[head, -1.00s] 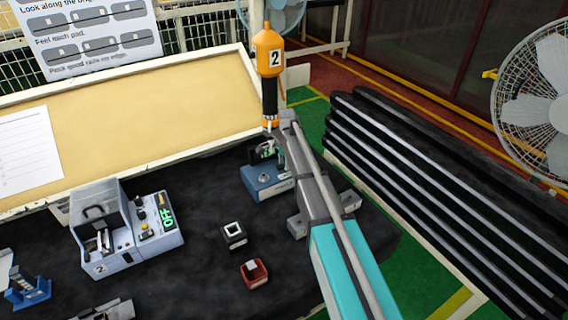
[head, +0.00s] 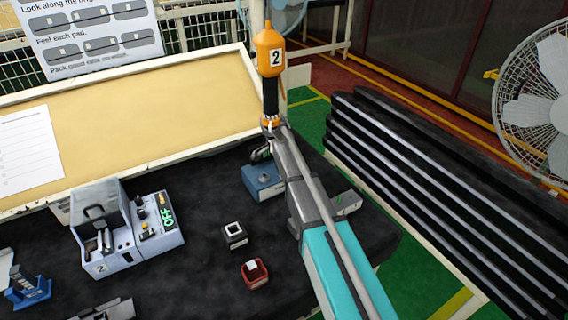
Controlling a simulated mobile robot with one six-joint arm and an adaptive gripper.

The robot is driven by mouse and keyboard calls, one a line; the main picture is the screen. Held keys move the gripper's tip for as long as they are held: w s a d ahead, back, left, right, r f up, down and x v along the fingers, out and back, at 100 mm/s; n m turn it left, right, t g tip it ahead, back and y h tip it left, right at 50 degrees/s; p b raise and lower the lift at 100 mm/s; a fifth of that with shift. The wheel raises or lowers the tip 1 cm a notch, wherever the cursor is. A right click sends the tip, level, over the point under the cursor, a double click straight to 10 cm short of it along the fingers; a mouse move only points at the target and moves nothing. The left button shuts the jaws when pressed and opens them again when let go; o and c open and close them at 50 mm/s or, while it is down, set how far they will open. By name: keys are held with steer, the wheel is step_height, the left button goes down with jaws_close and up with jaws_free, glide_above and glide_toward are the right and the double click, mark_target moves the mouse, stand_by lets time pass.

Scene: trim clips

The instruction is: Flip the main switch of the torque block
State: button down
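I cannot tell for sure which unit is the torque block. A blue block (head: 262,183) with a round socket on top and a dark display stands on the black bench, partly behind my arm. A grey unit (head: 128,262) marked 2 stands at left, with a raised clear cover, knobs, a small yellow part and a green display (head: 167,214) reading OFF. My gripper (head: 270,124) overlaps the lower end of an orange and black hanging driver (head: 270,60) marked 2. Its fingers are too small and covered to tell whether they are open or touching it.
A small black box (head: 233,236) and a red bin (head: 254,273) stand mid-bench. A grey block (head: 346,203) sits right of my arm. A blue holder (head: 28,289) is at far left. Black trim strips (head: 430,180) and a fan (head: 535,100) are at right.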

steer(key=shift+c, duration=2.4)
jaws_free()
steer(key=shift+w+d+y, duration=0.1)
steer(key=shift+y, duration=0.3)
steer(key=shift+d+f+g+y, duration=0.15)
steer(key=shift+g+y, duration=0.45)
steer(key=shift+y, duration=0.1)
step_height(320, 180, up, 3)
steer(key=p, duration=0.2)
steer(key=shift+f+p, duration=0.2)
steer(key=shift+p, duration=0.2)
step_height(320, 180, up, 12)
steer(key=p, duration=1.2)
steer(key=s+d+f+n+b, duration=0.1)
steer(key=s+d+n, duration=0.4)
steer(key=s, duration=0.7)
steer(key=s+d+f+n+b, duration=0.2)
steer(key=s+d+n, duration=0.4)
steer(key=s, duration=0.7)
steer(key=shift+s+d+f, duration=0.2)
steer(key=shift+s+d, duration=0.05)
steer(key=shift+d, duration=0.55)
